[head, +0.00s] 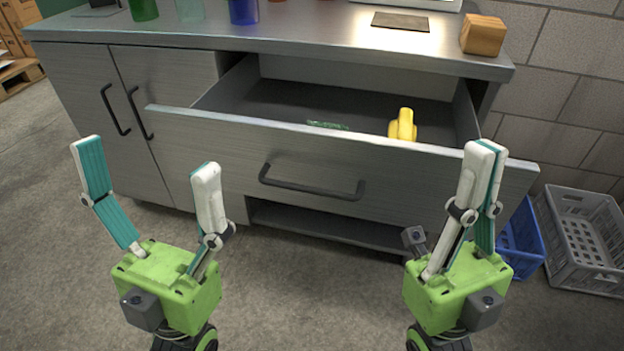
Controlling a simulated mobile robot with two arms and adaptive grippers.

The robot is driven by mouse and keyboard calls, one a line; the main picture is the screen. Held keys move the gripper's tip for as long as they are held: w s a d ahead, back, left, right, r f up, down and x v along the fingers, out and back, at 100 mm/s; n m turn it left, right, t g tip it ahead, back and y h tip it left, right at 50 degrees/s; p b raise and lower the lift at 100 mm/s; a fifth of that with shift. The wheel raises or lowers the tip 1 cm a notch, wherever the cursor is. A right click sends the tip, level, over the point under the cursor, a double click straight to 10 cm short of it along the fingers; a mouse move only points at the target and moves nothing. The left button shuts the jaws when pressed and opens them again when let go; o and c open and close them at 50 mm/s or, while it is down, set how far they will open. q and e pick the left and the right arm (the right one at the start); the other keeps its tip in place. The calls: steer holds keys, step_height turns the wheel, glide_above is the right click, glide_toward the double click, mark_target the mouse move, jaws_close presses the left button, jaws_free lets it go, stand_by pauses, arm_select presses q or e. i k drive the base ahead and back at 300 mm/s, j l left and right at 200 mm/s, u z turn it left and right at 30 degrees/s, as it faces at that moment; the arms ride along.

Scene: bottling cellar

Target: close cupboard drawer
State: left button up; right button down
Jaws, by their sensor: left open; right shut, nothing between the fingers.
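The cupboard drawer (230,151) is pulled out from the grey cupboard (75,75), with its inside showing from above. A dark bar handle (312,190) is on its front. A yellow object (403,125) and a small green item (328,125) lie inside, partly hidden by the drawer front. My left gripper (146,160) is open and empty, on the near side of the drawer's left end. My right gripper (484,158) is shut and empty, its fingers overlapping the right part of the drawer front in the picture; I cannot tell whether they touch it.
On the cupboard top stand a green cup (144,9), a blue cup (244,11), a wooden block (483,35) and a dark flat plate (400,21). A blue crate (522,240) and a grey crate (585,238) stand on the floor at right. The floor between my grippers is clear.

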mark_target(251, 123)
steer(key=k+l+z, duration=0.1)
steer(key=l, duration=0.4)
steer(key=k+l+z, duration=0.15)
steer(key=l, duration=0.3)
steer(key=l+z, duration=0.1)
steer(key=l, duration=0.4)
